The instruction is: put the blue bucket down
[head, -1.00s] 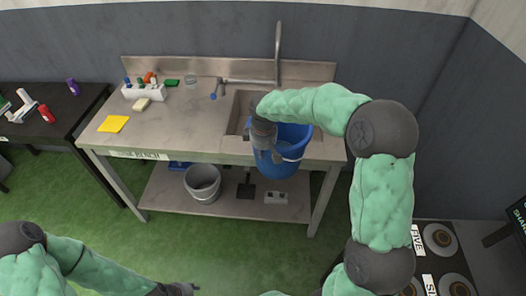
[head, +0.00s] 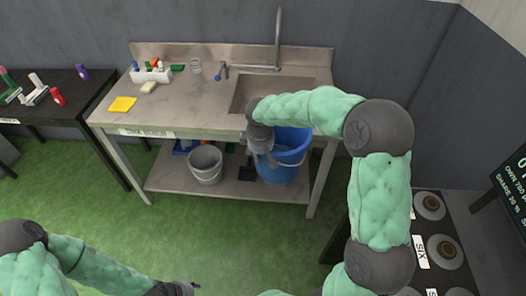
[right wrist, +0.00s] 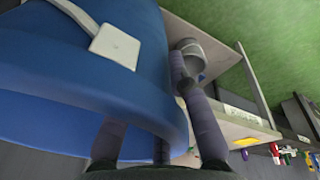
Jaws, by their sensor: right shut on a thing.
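The blue bucket (head: 288,160) hangs upright in front of the sink bench (head: 195,112), at its right part. Its rim overlaps the bench's front edge in the head view, and its bottom shows near the lower shelf's height. I cannot tell whether the bottom touches anything. My right gripper (head: 265,160) is shut on the bucket's rim at its left side. In the right wrist view the bucket (right wrist: 80,75) fills the left, with the gripper's fingers (right wrist: 160,140) at its rim. My left gripper (head: 185,288) is low at the picture's bottom edge, its fingers partly cut off.
A grey bucket (head: 205,164) stands on the lower shelf (head: 165,180), left of the blue one. The sink basin (head: 255,92) is empty. A yellow cloth (head: 122,104) lies on the bench top. A stove (head: 440,235) is at the right. Green floor is free in front.

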